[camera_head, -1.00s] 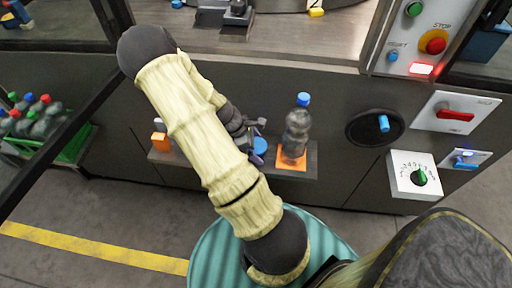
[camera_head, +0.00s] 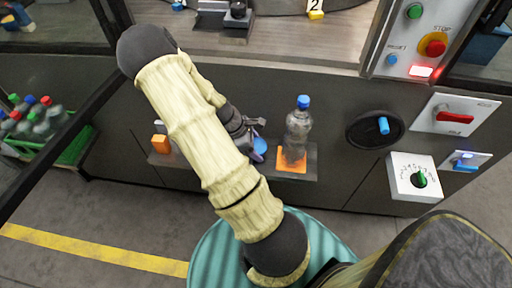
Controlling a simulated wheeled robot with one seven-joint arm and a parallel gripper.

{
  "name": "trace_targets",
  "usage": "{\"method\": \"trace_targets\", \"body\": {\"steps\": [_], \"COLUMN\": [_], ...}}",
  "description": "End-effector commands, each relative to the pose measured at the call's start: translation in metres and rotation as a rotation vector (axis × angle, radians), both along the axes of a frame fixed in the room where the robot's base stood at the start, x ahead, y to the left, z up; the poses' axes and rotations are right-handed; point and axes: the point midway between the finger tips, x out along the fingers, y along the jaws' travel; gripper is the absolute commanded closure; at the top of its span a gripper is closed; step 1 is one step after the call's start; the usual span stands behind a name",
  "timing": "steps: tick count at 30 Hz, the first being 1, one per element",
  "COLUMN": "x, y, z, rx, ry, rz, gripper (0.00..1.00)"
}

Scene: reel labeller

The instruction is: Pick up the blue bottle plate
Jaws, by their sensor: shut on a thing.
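The blue bottle plate (camera_head: 260,146) is a round blue piece at the shelf, just left of the bottle with the blue cap. My gripper (camera_head: 257,138) is at the plate and shut on it. My forearm hides part of the gripper and the shelf behind it. The clear bottle (camera_head: 298,128) with the blue cap stands upright on an orange square (camera_head: 291,160), a short way right of my gripper.
The narrow shelf (camera_head: 309,167) juts from the dark machine front. An orange item (camera_head: 160,143) sits at its left end. A black dial with a blue knob (camera_head: 383,125), a red switch (camera_head: 455,116) and a green knob (camera_head: 420,179) are on the right. A green crate of bottles (camera_head: 75,150) stands at left.

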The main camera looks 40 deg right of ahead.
Motion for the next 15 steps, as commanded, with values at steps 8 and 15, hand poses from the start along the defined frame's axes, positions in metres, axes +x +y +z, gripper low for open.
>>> {"method": "trace_targets", "body": {"steps": [8,15], "x": [0.001,0.000], "y": [0.000,0.000], "z": [0.051,0.087], "rx": [0.001,0.001], "ry": [-0.004,-0.002], "rz": [-0.001,0.000], "gripper": [0.57,0.57]}}
